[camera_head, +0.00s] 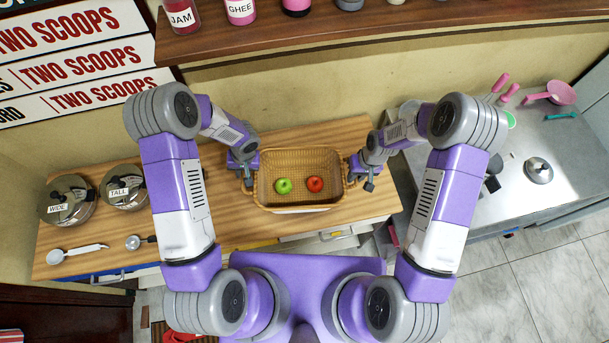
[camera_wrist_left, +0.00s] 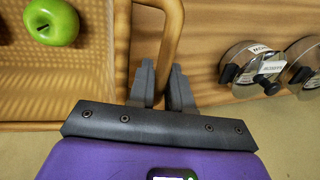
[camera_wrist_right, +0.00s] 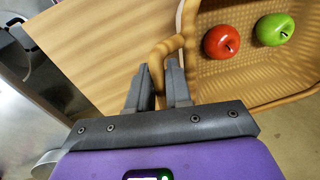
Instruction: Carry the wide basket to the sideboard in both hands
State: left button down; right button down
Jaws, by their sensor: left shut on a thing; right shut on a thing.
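The wide wicker basket (camera_head: 298,161) is at the right part of the wooden sideboard top (camera_head: 215,215) in the head view. A green apple (camera_head: 283,186) and a red apple (camera_head: 315,184) lie inside it. My left gripper (camera_head: 247,178) is shut on the basket's left handle, which shows between the fingers in the left wrist view (camera_wrist_left: 168,45). My right gripper (camera_head: 364,178) is shut on the right handle, seen in the right wrist view (camera_wrist_right: 160,55). The basket looks level. I cannot tell whether its bottom touches the wood.
A shelf with jars (camera_head: 240,10) overhangs the back. A metal counter (camera_head: 530,160) is at the right.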

pick_arm(q)
jog(key=shift+a+f+b, duration=0.1)
jog(key=shift+f+b, duration=0.3)
jog(key=shift+f, duration=0.15)
pick_arm(e)
jog(key=shift+d+f, duration=0.1)
jog(key=shift+f, duration=0.45)
pick_arm(q)
jog(key=c, duration=1)
grip_release()
jog(key=shift+r, duration=0.15)
jog(key=shift+c, duration=0.2)
pick_arm(e)
jog(key=c, duration=1)
grip_release()
jog(key=shift+r, duration=0.15)
jog(key=shift+c, duration=0.2)
pick_arm(q)
jog(key=shift+r, duration=0.1)
notch_tip(320, 180, up, 12)
jog(key=d, duration=0.2)
jog(key=shift+d+f, duration=0.25)
pick_arm(e)
notch_tip(320, 180, up, 12)
jog(key=d, duration=0.2)
jog(key=shift+w+d, duration=0.1)
